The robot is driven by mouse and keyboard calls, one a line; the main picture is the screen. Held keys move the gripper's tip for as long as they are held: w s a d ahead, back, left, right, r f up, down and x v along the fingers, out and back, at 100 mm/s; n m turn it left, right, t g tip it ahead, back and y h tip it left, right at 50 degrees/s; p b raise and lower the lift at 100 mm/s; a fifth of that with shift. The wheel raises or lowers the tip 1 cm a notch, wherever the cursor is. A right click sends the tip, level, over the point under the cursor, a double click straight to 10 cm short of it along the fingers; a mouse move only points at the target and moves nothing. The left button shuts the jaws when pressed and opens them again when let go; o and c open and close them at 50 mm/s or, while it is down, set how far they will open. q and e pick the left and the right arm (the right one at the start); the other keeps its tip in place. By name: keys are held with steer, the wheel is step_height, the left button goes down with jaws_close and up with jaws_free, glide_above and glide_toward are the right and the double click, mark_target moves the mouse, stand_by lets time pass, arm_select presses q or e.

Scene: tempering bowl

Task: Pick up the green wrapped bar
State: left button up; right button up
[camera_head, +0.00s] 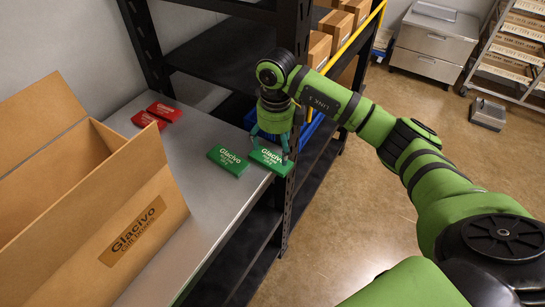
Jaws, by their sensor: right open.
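Two green wrapped bars labelled Glacivo lie on the grey table. One green bar (228,160) lies flat and clear of the gripper. The other green bar (268,161) is at the table's right edge. My right gripper (270,155) points down over this second bar, with its fingers open around or just above it. I cannot tell whether the fingers touch it. My left gripper is not in view.
A large open cardboard box (85,190) labelled Glacivo stands on the table (190,205) at the left. Two red bars (163,111) lie behind it. A black shelf rack (215,55) with cartons stands behind and right of the table.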

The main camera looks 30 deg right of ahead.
mark_target(274, 164)
steer(key=shift+s+f, duration=0.1)
steer(key=shift+f, duration=0.3)
steer(key=f+p, duration=0.2)
steer(key=f, duration=0.1)
steer(key=f+p, duration=0.1)
steer(key=shift+a+f, duration=0.3)
steer(key=shift+f, duration=0.35)
steer(key=c, duration=1)
